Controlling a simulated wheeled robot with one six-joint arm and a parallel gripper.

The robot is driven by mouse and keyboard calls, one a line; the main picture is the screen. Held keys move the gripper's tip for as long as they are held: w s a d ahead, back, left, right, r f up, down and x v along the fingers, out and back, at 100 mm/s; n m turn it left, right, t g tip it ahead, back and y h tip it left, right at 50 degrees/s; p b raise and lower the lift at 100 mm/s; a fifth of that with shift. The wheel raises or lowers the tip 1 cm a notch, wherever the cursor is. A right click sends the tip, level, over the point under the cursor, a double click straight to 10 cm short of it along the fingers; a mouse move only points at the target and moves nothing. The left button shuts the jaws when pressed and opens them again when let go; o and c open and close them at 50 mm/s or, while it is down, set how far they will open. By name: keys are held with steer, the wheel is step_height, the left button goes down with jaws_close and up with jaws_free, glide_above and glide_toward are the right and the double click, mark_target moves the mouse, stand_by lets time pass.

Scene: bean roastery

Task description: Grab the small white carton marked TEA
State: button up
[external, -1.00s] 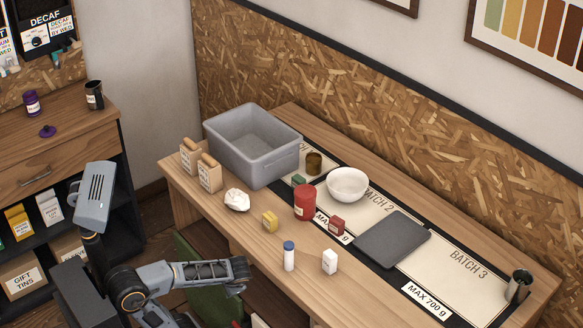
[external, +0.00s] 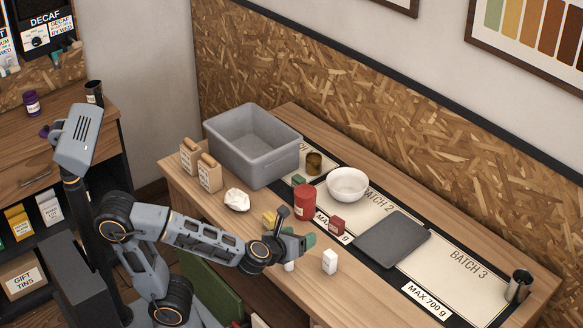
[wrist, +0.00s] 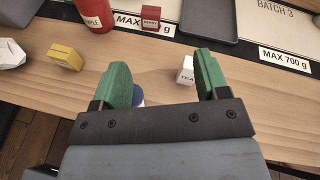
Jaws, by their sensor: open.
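The small white carton (external: 330,261) stands upright near the front edge of the wooden table. In the wrist view the white carton (wrist: 186,70) shows dark lettering and stands beyond the jaws, beside the right green finger. My gripper (external: 298,240) is over the table's front part, left of the carton and apart from it. A white bottle with a blue cap (wrist: 138,95) is mostly hidden behind the left finger.
A yellow block (wrist: 65,55), a red canister (external: 304,203) and a small red box (external: 337,226) stand behind the gripper. A grey tray (external: 392,240) lies to the right. A grey bin (external: 250,165) stands at the back left. Bare wood surrounds the carton.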

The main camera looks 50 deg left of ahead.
steer(key=s+d+m+h, duration=0.1)
steer(key=d+m+h, duration=0.1)
steer(key=d+m, duration=0.1)
steer(key=m+h+p, duration=0.1)
steer(key=m+p, duration=0.2)
glide_toward(335, 255)
steer(key=shift+w+a+f+g, duration=0.15)
steer(key=shift+w+a+g, duration=0.05)
steer(key=shift+w+a, duration=0.2)
steer(key=shift+w+a+f+g, duration=0.2)
steer(key=shift+w+a, duration=0.15)
steer(key=shift+w, duration=0.1)
steer(key=p+x, duration=0.1)
steer(key=p, duration=0.3)
steer(key=shift+w+f, duration=0.2)
steer(key=shift+w, duration=0.1)
steer(key=shift+f+p+x, duration=0.25)
steer(key=shift+p+x, duration=0.75)
steer(key=shift+x, duration=0.6)
steer(key=shift+p+x, duration=0.3)
steer(key=shift+x, duration=2.25)
steer(key=shift+d, duration=0.15)
steer(key=shift+c, duration=0.4)
steer(key=c, duration=0.9)
